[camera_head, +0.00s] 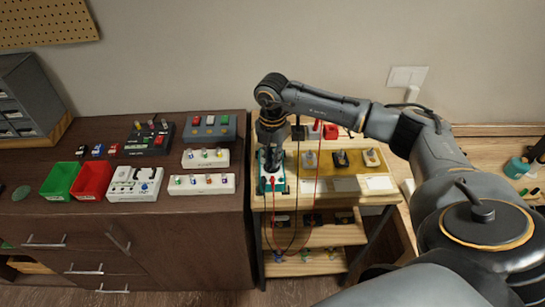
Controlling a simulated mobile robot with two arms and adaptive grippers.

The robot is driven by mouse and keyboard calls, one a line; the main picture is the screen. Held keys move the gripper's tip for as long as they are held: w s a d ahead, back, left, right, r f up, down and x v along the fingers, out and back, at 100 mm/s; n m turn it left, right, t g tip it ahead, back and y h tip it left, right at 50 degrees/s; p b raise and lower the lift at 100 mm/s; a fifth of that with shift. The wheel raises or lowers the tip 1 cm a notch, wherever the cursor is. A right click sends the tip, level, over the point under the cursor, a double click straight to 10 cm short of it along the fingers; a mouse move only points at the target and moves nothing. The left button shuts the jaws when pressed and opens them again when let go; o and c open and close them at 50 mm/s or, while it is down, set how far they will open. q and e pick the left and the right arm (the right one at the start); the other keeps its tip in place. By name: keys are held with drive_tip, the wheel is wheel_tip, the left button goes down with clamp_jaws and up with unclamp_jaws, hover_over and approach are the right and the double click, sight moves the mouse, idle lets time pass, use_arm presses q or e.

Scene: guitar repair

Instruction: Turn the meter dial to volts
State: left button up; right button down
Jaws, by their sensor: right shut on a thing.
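The meter (281,186) is a small teal-edged unit at the left end of the light wooden bench. Red and black leads run near it. My right gripper (271,167) points down over the meter and covers much of its face. Its fingers are low at the face, shut on what looks like the meter dial. The dial and its markings are hidden by the gripper, so its setting cannot be read. My left gripper is out of view.
The light bench (345,200) holds several small switch and knob units right of the meter. On the dark cabinet (215,215) stand a green bin (59,182), a red bin (92,181) and several pedal-like boxes. Loose leads hang in front of the bench.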

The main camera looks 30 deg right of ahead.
drive_tip(key=c, duration=1.4)
unclamp_jaws()
wheel_tip(320, 180, up, 12)
